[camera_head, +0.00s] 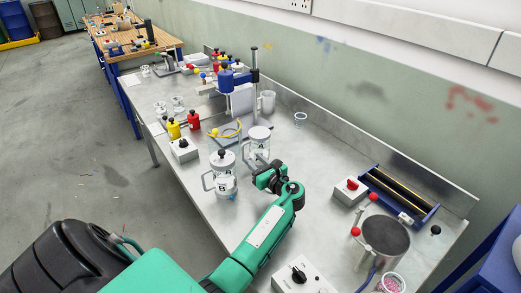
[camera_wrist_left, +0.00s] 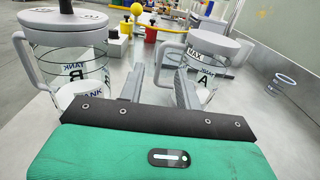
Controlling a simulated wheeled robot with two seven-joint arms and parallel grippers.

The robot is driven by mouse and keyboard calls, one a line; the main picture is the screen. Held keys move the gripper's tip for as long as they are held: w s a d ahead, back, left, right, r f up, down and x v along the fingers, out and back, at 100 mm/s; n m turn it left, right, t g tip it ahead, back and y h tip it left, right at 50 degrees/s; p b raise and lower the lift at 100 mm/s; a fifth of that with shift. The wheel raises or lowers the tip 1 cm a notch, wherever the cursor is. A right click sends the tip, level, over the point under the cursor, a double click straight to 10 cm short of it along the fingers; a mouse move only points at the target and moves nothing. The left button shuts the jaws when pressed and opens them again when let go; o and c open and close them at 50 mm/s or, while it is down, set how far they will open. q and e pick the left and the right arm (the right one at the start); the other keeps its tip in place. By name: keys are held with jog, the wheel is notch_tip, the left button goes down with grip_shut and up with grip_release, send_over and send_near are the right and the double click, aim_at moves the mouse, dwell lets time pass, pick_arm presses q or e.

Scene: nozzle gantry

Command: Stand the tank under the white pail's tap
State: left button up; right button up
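Tank A (camera_head: 258,147) is a clear lidded jar with a white side handle. It stands on the steel bench and also shows in the left wrist view (camera_wrist_left: 212,60). Tank B (camera_head: 222,178), similar with a dark knob, stands nearer and also shows in the left wrist view (camera_wrist_left: 75,62). My left gripper (camera_wrist_left: 160,82) is open, its fingers to either side of tank A's handle; contact cannot be told. In the head view the left gripper (camera_head: 262,172) is beside tank A. A white container (camera_head: 241,99) is at the post; its tap cannot be made out. My right gripper is out of view.
A post (camera_head: 255,70) with a blue container (camera_head: 225,80) stands behind the tanks. Red (camera_head: 193,122) and yellow (camera_head: 173,129) bottles are left. A blue tray (camera_head: 400,195) and a dark round plate (camera_head: 386,236) are right. Bench between tanks and tray is fairly clear.

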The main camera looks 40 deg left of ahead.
aim_at(256, 151)
pick_arm(q)
jog(key=p+x, duration=0.2)
jog(key=x, duration=0.8)
jog(key=shift+w+a+f, duration=0.15)
jog(key=shift+a+f, duration=0.15)
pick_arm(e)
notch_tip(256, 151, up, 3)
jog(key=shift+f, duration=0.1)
pick_arm(q)
grip_shut()
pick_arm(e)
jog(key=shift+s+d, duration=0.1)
pick_arm(q)
jog(key=shift+r, duration=0.1)
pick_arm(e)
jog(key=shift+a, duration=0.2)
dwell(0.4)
